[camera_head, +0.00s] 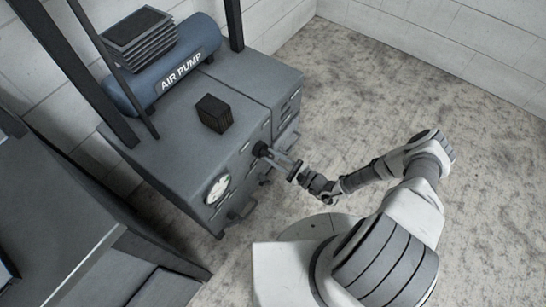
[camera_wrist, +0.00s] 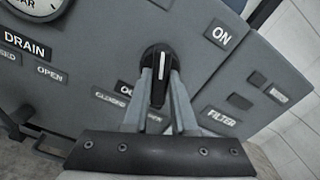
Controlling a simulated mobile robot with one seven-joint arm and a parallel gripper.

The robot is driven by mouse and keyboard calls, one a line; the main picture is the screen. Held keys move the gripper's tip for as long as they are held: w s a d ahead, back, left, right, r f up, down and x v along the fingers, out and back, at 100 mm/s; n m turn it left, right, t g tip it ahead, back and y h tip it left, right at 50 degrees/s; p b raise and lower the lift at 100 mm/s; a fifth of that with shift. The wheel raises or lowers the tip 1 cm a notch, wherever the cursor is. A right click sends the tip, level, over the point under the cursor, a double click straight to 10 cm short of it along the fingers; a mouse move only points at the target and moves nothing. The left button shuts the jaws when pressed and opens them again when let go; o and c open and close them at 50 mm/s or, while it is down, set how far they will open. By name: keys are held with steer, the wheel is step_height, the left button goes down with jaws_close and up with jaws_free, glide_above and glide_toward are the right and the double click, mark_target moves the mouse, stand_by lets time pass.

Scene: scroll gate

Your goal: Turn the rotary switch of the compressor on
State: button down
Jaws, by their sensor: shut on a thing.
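The compressor (camera_head: 190,130) is a grey cabinet with a blue tank marked AIR PUMP (camera_head: 175,75). Its rotary switch is a black knob with a white line on the front panel (camera_wrist: 160,60); in the head view its dark knob (camera_head: 260,148) is partly covered by my gripper. My gripper (camera_wrist: 163,80) is shut on the knob, with one finger on each side. It also shows at the front panel in the head view (camera_head: 268,153). In the wrist view the white line points nearly straight up, and the ON label (camera_wrist: 221,34) lies up and right of the knob. Labels below the knob are partly hidden by the fingers.
A round gauge (camera_head: 217,188) and a DRAIN label (camera_wrist: 25,43) are left of the knob; a FILTER label (camera_wrist: 219,117) is right. A grey cabinet (camera_head: 60,215) stands at the left. The floor (camera_head: 350,90) at the right is clear.

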steer(key=m+b, duration=0.1)
steer(key=m, duration=0.5)
steer(key=m+b, duration=0.1)
steer(key=m, duration=0.4)
steer(key=shift+m, duration=0.3)
stand_by(0.3)
steer(key=c, duration=0.7)
jaws_free()
